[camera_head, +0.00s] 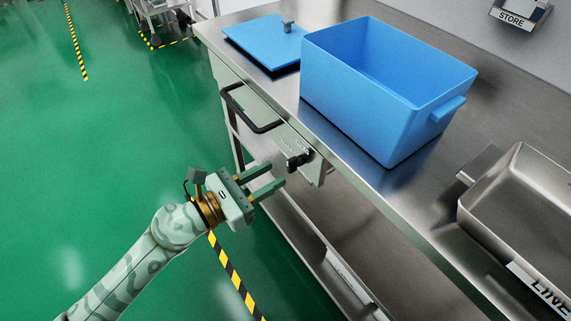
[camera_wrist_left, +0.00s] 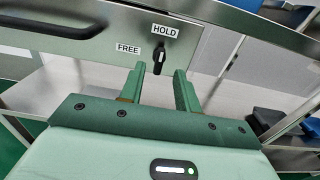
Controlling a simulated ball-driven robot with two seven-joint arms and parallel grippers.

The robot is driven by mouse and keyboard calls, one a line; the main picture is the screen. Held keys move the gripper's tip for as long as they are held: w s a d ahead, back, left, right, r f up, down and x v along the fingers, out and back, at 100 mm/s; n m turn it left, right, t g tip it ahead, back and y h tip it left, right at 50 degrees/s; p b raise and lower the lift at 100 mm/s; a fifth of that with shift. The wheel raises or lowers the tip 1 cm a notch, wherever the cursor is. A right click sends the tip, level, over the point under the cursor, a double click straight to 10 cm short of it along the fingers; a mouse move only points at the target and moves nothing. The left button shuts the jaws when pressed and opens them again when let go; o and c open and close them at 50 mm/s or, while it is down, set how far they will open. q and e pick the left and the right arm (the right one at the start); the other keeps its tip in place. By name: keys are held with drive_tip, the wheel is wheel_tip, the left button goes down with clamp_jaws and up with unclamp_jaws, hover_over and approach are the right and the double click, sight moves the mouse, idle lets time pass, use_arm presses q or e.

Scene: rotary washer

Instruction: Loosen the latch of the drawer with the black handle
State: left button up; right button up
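The drawer (camera_head: 262,120) with the black handle (camera_head: 250,112) is set under the front edge of the steel counter; its handle also shows in the left wrist view (camera_wrist_left: 50,25). The latch is a black knob (camera_head: 298,161) on the drawer front, near its right end. In the left wrist view the knob (camera_wrist_left: 159,58) sits below the HOLD label (camera_wrist_left: 165,30), with the FREE label (camera_wrist_left: 128,49) to its left. My left gripper (camera_head: 272,175) is open in front of the knob, which shows between its fingertips and appears apart from them. My right gripper is in neither view.
On the counter stand a blue bin (camera_head: 360,110), a blue lid with a small knob (camera_head: 262,42) and a steel tray (camera_head: 510,215). A lower shelf (camera_head: 300,230) runs beneath the counter. Green floor at left is clear, with striped tape (camera_head: 232,275).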

sight(288, 166)
use_arm(q)
drive_tip(key=x, duration=0.5)
clamp_jaws()
